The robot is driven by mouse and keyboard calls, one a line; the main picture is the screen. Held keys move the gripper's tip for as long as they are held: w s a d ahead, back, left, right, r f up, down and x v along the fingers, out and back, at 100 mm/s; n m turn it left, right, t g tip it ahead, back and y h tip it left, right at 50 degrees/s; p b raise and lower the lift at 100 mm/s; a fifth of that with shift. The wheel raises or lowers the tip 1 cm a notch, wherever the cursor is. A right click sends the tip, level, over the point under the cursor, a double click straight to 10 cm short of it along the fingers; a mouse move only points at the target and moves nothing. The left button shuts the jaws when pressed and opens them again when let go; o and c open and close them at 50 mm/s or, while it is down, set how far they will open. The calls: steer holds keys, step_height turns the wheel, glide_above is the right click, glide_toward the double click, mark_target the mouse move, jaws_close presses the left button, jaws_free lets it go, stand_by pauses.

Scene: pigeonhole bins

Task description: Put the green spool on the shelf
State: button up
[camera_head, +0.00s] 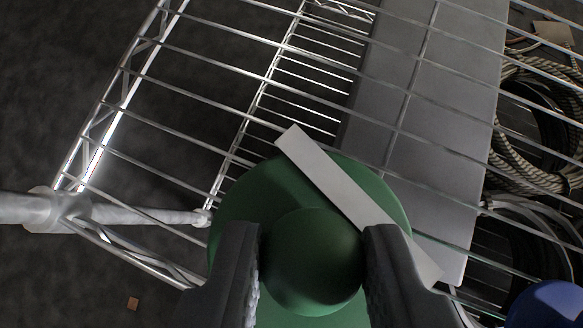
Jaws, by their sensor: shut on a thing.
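The green spool (250,205) is at the bottom centre, with a wide round flange and a rounded knob on top. My gripper (312,262) is shut on this knob, one dark finger on each side. The wire shelf (228,66) spans the view beneath the spool, with its left edge and a corner post visible. The spool covers part of the shelf wires. I cannot tell whether it touches them. A pale flat bar (330,178) lies slantwise across the flange, its lower part passing behind the right finger.
A grey box-like panel (435,110) and coiled cables (530,120) show below the wires on the right. A blue object (548,303) is at the lower right corner. The upper left shelf wires are bare.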

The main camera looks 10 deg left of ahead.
steer(key=shift+w+a, duration=0.1)
steer(key=shift+w, duration=0.3)
step_height(320, 180, down, 4)
steer(key=shift+r+b, duration=0.15)
steer(key=shift+b, duration=0.75)
steer(key=shift+r, duration=0.1)
steer(key=o, duration=0.9)
steer(key=shift+o, duration=0.2)
steer(key=p+v, duration=0.2)
steer(key=v, duration=1)
steer(key=shift+p, duration=0.4)
